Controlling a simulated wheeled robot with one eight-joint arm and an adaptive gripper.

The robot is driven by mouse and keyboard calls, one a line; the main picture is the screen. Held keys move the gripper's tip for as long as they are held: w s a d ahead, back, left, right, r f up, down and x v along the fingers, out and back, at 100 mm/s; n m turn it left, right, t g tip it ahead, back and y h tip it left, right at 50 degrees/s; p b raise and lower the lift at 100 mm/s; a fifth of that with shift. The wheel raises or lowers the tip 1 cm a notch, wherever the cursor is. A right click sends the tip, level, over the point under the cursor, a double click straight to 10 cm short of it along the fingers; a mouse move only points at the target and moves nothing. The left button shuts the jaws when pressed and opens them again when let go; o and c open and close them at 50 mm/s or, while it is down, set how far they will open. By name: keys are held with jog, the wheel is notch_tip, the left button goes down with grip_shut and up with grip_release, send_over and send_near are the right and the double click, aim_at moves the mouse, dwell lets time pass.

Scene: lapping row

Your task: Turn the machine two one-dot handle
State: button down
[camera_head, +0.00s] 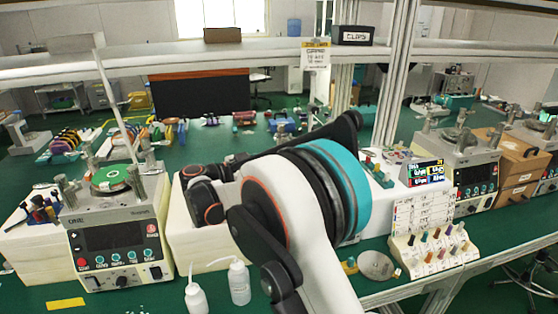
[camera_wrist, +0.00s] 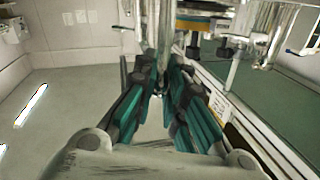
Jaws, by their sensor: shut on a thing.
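In the wrist view my gripper (camera_wrist: 163,82) has its teal-padded fingers closed around an upright metal handle (camera_wrist: 165,30). Its shaft rises from between the fingertips. No dot mark can be read on it. In the head view my arm covers the middle machine and hides my gripper; only part of a pale housing (camera_head: 205,250) shows beside the arm. The machine marked ONE (camera_head: 112,240) stands at the left.
Two bottles (camera_head: 240,283) stand in front of the arm. A rack of coloured pegs (camera_head: 435,252) and a round metal dish (camera_head: 376,265) are at the right. Another machine (camera_head: 470,165) stands further right. In the wrist view more metal fittings (camera_wrist: 235,42) stand close to the right of the fingers.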

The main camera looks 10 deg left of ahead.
jog(key=c, duration=1.6)
grip_release()
jog(key=shift+a, duration=0.1)
jog(key=v, duration=1.2)
